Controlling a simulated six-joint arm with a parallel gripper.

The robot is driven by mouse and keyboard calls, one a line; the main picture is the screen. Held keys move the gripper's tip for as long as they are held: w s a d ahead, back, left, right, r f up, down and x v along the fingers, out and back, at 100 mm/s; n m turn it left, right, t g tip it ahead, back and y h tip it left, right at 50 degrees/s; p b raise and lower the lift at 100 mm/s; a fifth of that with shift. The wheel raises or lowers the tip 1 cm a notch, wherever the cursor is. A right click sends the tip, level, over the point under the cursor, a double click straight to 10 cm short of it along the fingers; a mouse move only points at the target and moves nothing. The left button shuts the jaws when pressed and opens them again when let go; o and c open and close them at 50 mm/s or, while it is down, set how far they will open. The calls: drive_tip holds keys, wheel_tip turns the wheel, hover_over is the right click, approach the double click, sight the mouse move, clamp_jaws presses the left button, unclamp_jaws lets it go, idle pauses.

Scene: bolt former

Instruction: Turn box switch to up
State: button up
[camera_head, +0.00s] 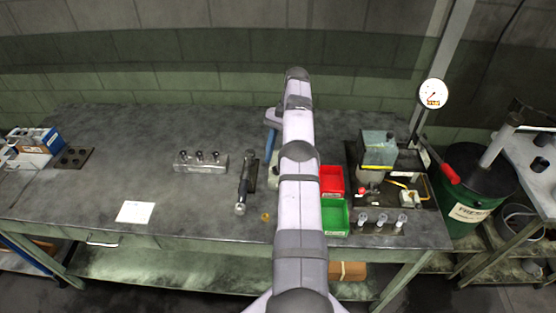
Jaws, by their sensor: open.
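I cannot clearly make out a box switch. A small machine with a grey-green box (378,148) on top stands at the right end of the bench, and a red knob (364,190) shows low on its front. The position of any switch on it is too small to tell. My arm rises through the middle of the view and hides part of the bench. My gripper is hidden behind the arm, and I cannot see what it is near.
A red bin (332,180) and a green bin (335,215) stand left of the machine. Several metal cylinders (381,221) stand in front of it. A red-handled lever (449,174) and gauge (433,94) are at right. The bench's left middle (115,180) is mostly clear.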

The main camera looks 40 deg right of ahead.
wheel_tip(320, 180, up, 7)
drive_tip(key=p, duration=0.6)
